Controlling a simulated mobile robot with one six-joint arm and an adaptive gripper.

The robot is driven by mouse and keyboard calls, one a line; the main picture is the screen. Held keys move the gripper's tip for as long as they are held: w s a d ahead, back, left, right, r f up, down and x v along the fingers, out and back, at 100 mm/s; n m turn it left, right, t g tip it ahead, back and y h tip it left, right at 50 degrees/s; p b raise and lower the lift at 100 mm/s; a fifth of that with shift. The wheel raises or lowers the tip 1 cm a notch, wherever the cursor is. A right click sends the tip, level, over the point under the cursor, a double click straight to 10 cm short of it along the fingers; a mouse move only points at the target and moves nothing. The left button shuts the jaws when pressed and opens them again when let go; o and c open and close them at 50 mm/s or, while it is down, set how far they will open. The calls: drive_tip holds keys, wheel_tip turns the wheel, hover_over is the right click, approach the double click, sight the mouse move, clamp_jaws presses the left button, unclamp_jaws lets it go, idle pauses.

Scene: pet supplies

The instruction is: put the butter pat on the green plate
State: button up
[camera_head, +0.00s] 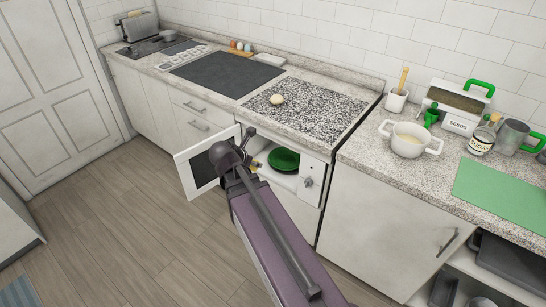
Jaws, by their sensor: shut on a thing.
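The green plate (284,159) lies inside the open oven-like compartment under the speckled counter. My arm reaches in from the bottom of the view to the compartment's left side. My gripper (254,165) is mostly hidden behind my own arm links, just left of the plate. A small yellow piece, apparently the butter pat (258,165), shows at its tip; the gripper is shut on it. It is close to the plate's left edge; I cannot tell its height above the plate.
The open white door (197,172) stands left of my arm. The compartment's front panel with a knob (308,182) is to the right. A round pale item (277,99) lies on the speckled slab above. A white pot (408,139) stands on the right counter. The floor at left is clear.

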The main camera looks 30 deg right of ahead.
drive_tip(key=a+n+t, duration=0.1)
drive_tip(key=a, duration=1.3)
drive_tip(key=shift+s+n+y, duration=0.25)
drive_tip(key=shift+n+y, duration=0.05)
drive_tip(key=shift+n, duration=0.1)
drive_tip(key=shift+s+a+r, duration=0.1)
drive_tip(key=shift+s, duration=0.05)
